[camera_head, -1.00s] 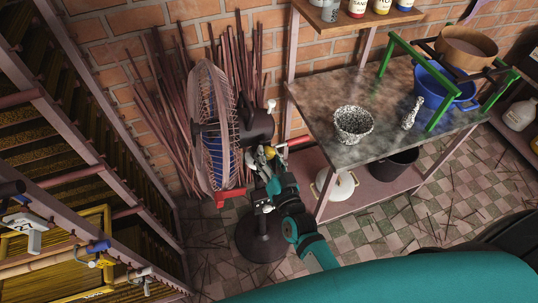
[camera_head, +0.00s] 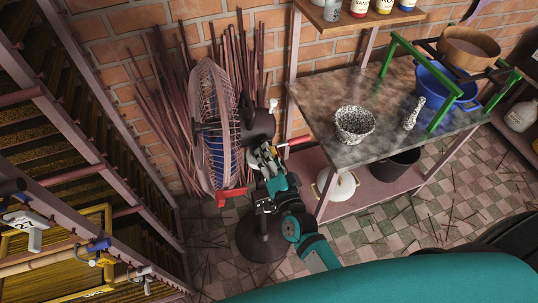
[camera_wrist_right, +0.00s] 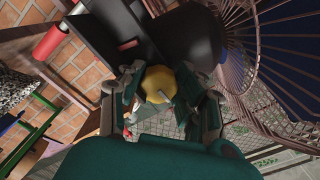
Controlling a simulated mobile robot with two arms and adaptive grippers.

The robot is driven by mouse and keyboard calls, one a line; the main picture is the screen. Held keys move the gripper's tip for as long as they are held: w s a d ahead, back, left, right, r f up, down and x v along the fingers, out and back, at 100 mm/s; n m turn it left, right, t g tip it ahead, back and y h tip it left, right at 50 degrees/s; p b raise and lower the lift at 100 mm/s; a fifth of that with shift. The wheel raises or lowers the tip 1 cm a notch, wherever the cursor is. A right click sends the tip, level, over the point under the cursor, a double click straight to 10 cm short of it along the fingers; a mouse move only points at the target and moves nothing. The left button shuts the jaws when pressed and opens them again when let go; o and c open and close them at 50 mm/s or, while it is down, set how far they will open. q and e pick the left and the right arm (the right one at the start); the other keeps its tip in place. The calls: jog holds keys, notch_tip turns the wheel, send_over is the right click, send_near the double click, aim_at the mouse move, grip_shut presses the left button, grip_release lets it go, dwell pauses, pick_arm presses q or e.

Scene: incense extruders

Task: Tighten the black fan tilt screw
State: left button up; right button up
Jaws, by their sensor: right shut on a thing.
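The black fan (camera_head: 262,122) stands on a pole and round base, its wire cage (camera_head: 207,105) facing left. A yellow knob (camera_wrist_right: 158,84) sits close to the dark fan housing in the right wrist view; I take it for the tilt screw. My right gripper (camera_head: 266,157) reaches up to the fan just below the motor housing. In the wrist view the fingers (camera_wrist_right: 160,92) are shut on the yellow knob, one on each side. The knob's shaft is hidden. My left gripper is not in view.
A stone-topped table (camera_head: 310,105) with a speckled mortar (camera_head: 354,125) and blue tub (camera_head: 441,88) stands to the right. A red cylinder (camera_head: 297,141) is close to the gripper's right. Bundled sticks (camera_head: 165,110) lean behind the fan. A rack (camera_head: 95,150) stands at left.

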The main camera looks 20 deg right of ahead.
jog(key=o, duration=1.2)
jog(key=shift+c, duration=0.2)
jog(key=s, duration=1.2)
jog(key=shift+d, duration=0.2)
